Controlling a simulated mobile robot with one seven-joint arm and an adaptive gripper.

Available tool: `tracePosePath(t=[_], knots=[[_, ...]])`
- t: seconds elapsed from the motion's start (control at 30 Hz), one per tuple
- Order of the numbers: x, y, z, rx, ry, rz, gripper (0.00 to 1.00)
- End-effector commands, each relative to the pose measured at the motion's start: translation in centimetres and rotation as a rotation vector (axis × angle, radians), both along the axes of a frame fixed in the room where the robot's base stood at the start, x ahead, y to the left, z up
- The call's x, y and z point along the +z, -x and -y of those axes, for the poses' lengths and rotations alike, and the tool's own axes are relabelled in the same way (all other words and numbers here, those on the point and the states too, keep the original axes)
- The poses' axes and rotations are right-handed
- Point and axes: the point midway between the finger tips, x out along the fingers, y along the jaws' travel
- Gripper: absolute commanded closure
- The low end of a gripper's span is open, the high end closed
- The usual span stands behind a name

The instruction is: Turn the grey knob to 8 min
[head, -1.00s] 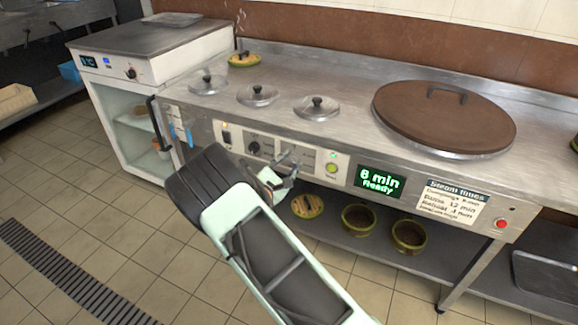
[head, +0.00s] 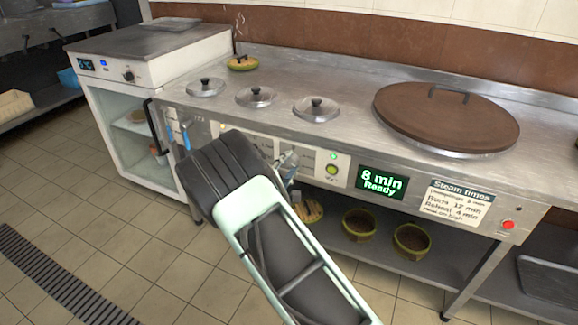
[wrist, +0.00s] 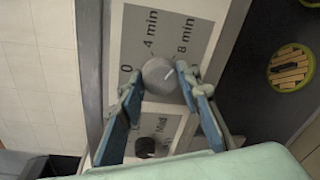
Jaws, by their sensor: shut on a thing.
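The grey knob (wrist: 158,76) is on a grey dial plate marked 0, 4 min and 8 min in the wrist view. Its white line points up and right, on the 8 min side. My gripper (wrist: 157,80) is shut on the knob, one blue finger on each side. In the head view my gripper (head: 286,166) is at the front panel, and my arm hides most of the dial area. The green display (head: 381,182) reads "8 min Ready".
A black knob (wrist: 145,147) is on the panel close to my left finger in the wrist view. A lit green button (head: 332,170) and a red button (head: 508,225) are on the front panel. Bowls (head: 359,224) stand on the shelf below. A big brown lid (head: 446,118) lies on the counter.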

Motion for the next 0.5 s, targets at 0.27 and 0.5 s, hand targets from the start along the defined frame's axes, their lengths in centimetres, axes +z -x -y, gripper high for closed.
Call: tracePosePath(t=[0.27, 0.5], knots=[[0.04, 0.00, 0.02, -0.001, 0.000, 0.000, 0.68], [0.03, 0.00, 0.02, -0.001, 0.001, 0.000, 0.51]])
